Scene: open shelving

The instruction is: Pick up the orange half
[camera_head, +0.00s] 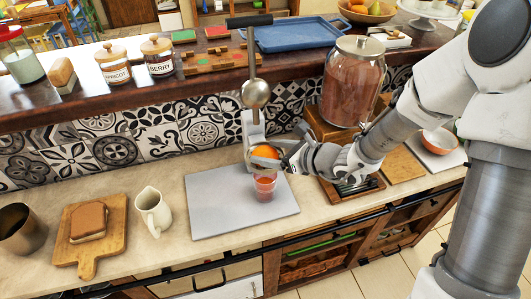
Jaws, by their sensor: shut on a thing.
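The orange half (264,153) shows as a small orange patch at the juicer (255,95), just above a clear cup of pinkish-red liquid (264,186). The cup stands on a grey board (215,205) on the counter. My gripper (279,154) reaches in from the right and is shut on the orange half. Its fingers are small in this view and partly hide the fruit. I cannot tell whether the orange half still touches the juicer.
A white pitcher (152,212) and a wooden board (110,248) with a sandwich stand to the left. A large jar (352,82) on a wooden stand is close behind my arm. A bowl (438,140) is at right. The grey board's left part is clear.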

